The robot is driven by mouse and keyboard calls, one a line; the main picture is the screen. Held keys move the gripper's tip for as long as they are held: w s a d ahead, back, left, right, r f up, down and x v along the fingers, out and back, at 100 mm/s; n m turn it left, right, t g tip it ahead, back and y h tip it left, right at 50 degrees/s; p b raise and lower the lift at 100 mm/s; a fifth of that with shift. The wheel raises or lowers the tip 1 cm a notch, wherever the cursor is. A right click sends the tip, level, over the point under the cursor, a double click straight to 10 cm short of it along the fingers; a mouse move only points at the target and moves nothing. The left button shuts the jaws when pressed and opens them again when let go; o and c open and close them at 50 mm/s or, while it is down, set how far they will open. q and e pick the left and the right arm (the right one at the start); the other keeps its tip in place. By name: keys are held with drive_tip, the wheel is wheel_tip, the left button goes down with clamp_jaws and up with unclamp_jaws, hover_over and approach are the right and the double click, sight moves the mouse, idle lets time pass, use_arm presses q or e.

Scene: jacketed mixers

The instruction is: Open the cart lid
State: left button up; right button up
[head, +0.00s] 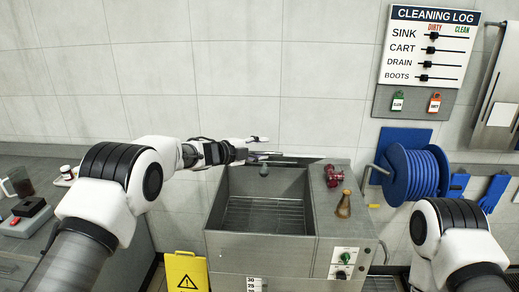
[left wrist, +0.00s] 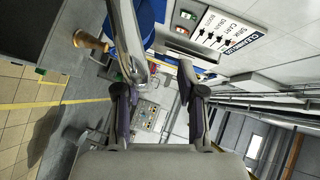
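The grey metal cart (head: 221,231) stands in the middle of the head view, with a deep open-topped basin and a wire grid at its bottom. A thin flat metal edge (head: 292,161) shows behind the basin's rear rim; I cannot tell whether it is the lid. My left gripper (head: 268,147) is above the basin's rear left, pointing right, its fingers apart. In the left wrist view its fingers (left wrist: 158,90) are also spread, with a silver bar-like piece by the left finger; contact is unclear. My right gripper is out of view; only its arm shows at the lower right.
A red fitting (head: 333,176) and a brown flask-like item (head: 344,205) rest on the cart's right ledge. A blue hose reel (head: 414,173) is on the wall to the right. A yellow warning sign (head: 186,272) stands front left. A counter (head: 32,251) is at left.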

use_arm(q)
drive_tip(key=shift+a, duration=0.1)
drive_tip(key=shift+s+a+r, duration=0.1)
drive_tip(key=shift+s+a, duration=0.1)
drive_tip(key=shift+a, duration=0.05)
drive_tip(key=v, duration=1.1)
